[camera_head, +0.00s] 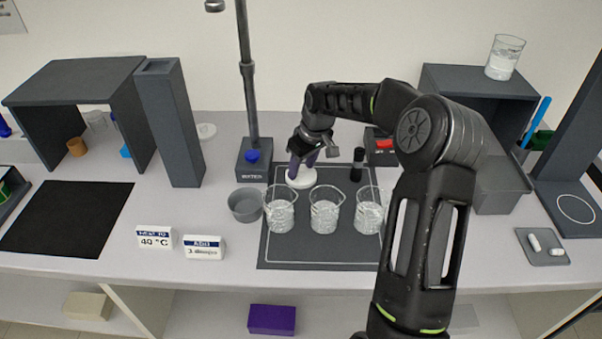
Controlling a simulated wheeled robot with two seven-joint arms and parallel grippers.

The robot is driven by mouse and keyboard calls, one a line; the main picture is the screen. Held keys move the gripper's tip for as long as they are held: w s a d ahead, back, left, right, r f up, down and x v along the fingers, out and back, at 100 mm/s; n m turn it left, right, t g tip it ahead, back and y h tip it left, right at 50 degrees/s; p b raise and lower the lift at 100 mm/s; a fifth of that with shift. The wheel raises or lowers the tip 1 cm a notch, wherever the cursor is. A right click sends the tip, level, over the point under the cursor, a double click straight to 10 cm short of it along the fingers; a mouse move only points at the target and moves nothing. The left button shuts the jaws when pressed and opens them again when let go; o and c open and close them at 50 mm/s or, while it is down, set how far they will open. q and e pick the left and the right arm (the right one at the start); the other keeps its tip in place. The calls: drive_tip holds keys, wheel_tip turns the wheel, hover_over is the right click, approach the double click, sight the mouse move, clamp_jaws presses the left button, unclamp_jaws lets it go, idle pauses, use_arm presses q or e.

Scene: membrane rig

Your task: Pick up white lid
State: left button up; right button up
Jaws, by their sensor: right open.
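A round white lid (302,180) lies on the dark mat behind the beakers. My right gripper (302,166) points down over it, with its dark and purple fingers just above or around the lid's middle. The fingers are open; whether they touch the lid cannot be told. My left gripper is not in view.
Three beakers with clear contents, the left one (279,212), the middle one (324,212) and the right one (369,214), stand in front of the lid. A grey bowl (245,205), a black cylinder (357,164) and a stand marked WATER (253,158) are nearby.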

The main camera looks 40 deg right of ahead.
clamp_jaws()
idle(0.6)
